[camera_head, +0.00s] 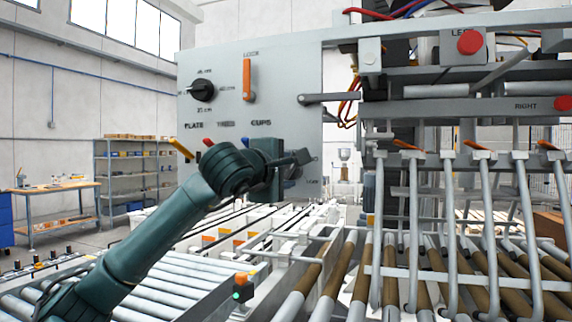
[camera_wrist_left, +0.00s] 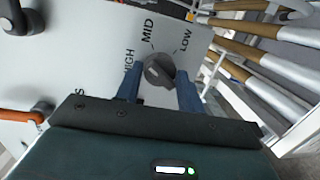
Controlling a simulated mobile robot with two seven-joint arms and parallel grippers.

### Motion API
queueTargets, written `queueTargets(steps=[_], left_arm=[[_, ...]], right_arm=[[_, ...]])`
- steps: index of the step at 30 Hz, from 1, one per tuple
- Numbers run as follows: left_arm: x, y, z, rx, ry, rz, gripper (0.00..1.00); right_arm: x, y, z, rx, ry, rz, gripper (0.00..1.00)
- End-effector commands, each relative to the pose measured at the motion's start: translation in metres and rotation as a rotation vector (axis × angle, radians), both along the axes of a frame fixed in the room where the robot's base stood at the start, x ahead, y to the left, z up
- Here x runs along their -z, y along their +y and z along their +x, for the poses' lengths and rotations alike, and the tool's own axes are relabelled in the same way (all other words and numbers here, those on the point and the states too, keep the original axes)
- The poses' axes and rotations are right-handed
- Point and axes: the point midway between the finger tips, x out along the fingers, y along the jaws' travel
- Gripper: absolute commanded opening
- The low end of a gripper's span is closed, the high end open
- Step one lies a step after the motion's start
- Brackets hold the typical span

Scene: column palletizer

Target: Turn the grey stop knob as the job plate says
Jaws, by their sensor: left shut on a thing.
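The grey stop knob (camera_wrist_left: 158,69) sits on the pale control panel, with the words HIGH, MID and LOW around it in the left wrist view. My left gripper (camera_wrist_left: 160,80) has its two blue fingers on either side of the knob and is shut on it. Which mark the knob points to is hard to tell. In the head view my left gripper (camera_head: 298,160) reaches the lower right of the panel (camera_head: 290,70) and hides most of the knob. No job plate can be read in these views. My right gripper is not in view.
The panel also carries a black dial (camera_head: 203,90), an orange LOCK lever (camera_head: 247,80) and small coloured levers above my arm. A grey bar handle (camera_head: 330,98) juts out on the right. Roller conveyors (camera_head: 170,285) and brown-sleeved bars lie below and right.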

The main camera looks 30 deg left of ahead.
Motion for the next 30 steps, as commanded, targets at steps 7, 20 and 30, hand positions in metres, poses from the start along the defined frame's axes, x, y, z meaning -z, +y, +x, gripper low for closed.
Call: queueTargets(steps=[7,20,30], left_arm=[[-0.0058,0.0001,-0.0007,-0.001,0.044,0.207,0.15],[-0.0053,-0.0007,-0.0004,-0.001,0.096,0.428,0.15],[-0.0050,-0.0007,-0.0005,-0.002,0.104,0.466,0.15]], right_arm=[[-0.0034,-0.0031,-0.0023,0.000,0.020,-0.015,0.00],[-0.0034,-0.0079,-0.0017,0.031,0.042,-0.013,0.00],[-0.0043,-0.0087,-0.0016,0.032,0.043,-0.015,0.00]])
